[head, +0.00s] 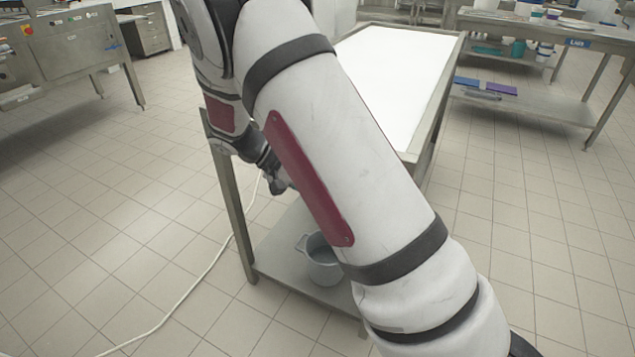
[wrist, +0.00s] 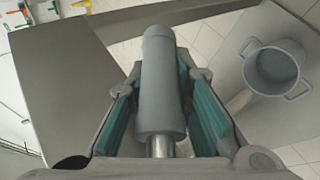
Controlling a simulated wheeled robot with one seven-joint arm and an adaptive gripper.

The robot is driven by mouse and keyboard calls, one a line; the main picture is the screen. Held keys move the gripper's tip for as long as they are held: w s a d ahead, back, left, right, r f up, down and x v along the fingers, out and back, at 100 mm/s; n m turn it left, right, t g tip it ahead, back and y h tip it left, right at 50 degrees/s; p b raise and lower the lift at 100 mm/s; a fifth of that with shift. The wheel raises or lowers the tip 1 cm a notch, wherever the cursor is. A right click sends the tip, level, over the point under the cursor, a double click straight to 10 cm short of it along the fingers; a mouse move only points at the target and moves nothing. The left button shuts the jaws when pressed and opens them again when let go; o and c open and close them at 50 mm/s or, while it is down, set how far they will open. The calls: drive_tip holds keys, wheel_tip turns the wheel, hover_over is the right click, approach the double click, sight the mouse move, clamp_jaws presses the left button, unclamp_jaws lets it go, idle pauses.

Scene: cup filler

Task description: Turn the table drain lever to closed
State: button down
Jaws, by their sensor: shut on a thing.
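The drain lever's grey cylindrical handle (wrist: 160,105) runs up the middle of the wrist view, with a short bright metal shaft at its lower end. My gripper (wrist: 162,72) has its teal-padded fingers on both sides of the handle and is shut on it. In the head view my gripper (head: 277,180) is small and dark below the near left part of the table (head: 437,108). My own arm covers much of that table, and the lever cannot be made out there. The drain's valve is hidden too.
A grey two-handled pot (head: 322,262) stands on the table's lower shelf (head: 275,250); it also shows at right in the wrist view (wrist: 272,70). A white cable (head: 205,272) lies on the tiled floor. Another steel table (head: 540,105) stands at right.

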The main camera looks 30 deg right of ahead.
drive_tip(key=shift+s+d+r+n+g+h+p, duration=0.2)
drive_tip(key=shift+r+n+g+h+p, duration=0.2)
drive_tip(key=shift+r+g+h, duration=0.45)
drive_tip(key=shift+s+d+r+n+g+h+p, duration=0.1)
drive_tip(key=shift+s+r+n+g+h+p, duration=0.15)
drive_tip(key=shift+r+n+g+h+p, duration=0.5)
drive_tip(key=shift+s+d+r+n+g+h+p, duration=0.1)
drive_tip(key=shift+s+d+r+g+h, duration=0.1)
drive_tip(key=shift+r+g+h, duration=0.7)
drive_tip(key=shift+f+t, duration=0.1)
drive_tip(key=shift+t, duration=0.2)
drive_tip(key=c, duration=1.4)
unclamp_jaws()
drive_tip(key=f+v, duration=0.1)
drive_tip(key=v, duration=1.1)
drive_tip(key=shift+r+h, duration=0.25)
drive_tip(key=shift+h, duration=0.05)
